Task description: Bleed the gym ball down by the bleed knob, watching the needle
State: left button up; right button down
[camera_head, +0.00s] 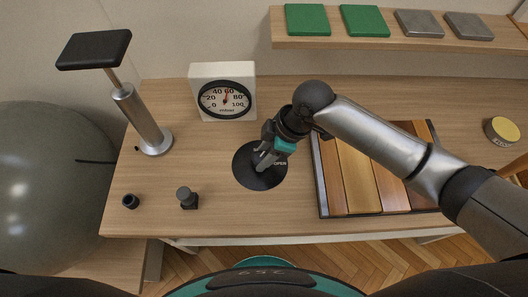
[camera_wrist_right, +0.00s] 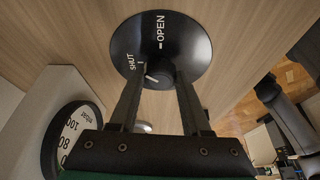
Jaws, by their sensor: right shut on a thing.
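The large grey gym ball (camera_head: 45,200) is at the left edge of the head view, beside the table. The white gauge (camera_head: 222,115) stands at the back of the table; its red needle points nearly straight up, around the 40 to 60 marks. The black dial plate (camera_head: 245,172) of the bleed knob lies on the table and carries SHUT and OPEN labels. My right gripper (camera_head: 263,163) is shut on the bleed knob (camera_wrist_right: 155,79), whose white pointer line shows between the fingers, near the SHUT mark. My left gripper is out of view.
A hand pump (camera_head: 150,130) stands at the back left. Two small dark fittings (camera_head: 188,198) (camera_head: 131,201) sit at the front left. A board of wood strips (camera_head: 355,180) lies to the right, under my right arm. A yellow-topped tin (camera_head: 502,131) is farther right. A shelf (camera_head: 390,42) holds green and grey blocks.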

jog(key=shift+w+r+n+g+p, duration=0.1)
jog(key=shift+n+g+p, duration=0.3)
jog(key=shift+n, duration=1)
jog(key=shift+w+a+n+g+h, duration=0.15)
jog(key=shift+n+g, duration=0.3)
jog(key=shift+n, duration=0.6)
jog(key=shift+w+d+n+g+h, duration=0.15)
jog(key=shift+n+g, duration=0.3)
jog(key=shift+n, duration=0.6)
jog(key=shift+s+a, duration=0.1)
jog(key=shift+c, duration=1.8)
grip_release()
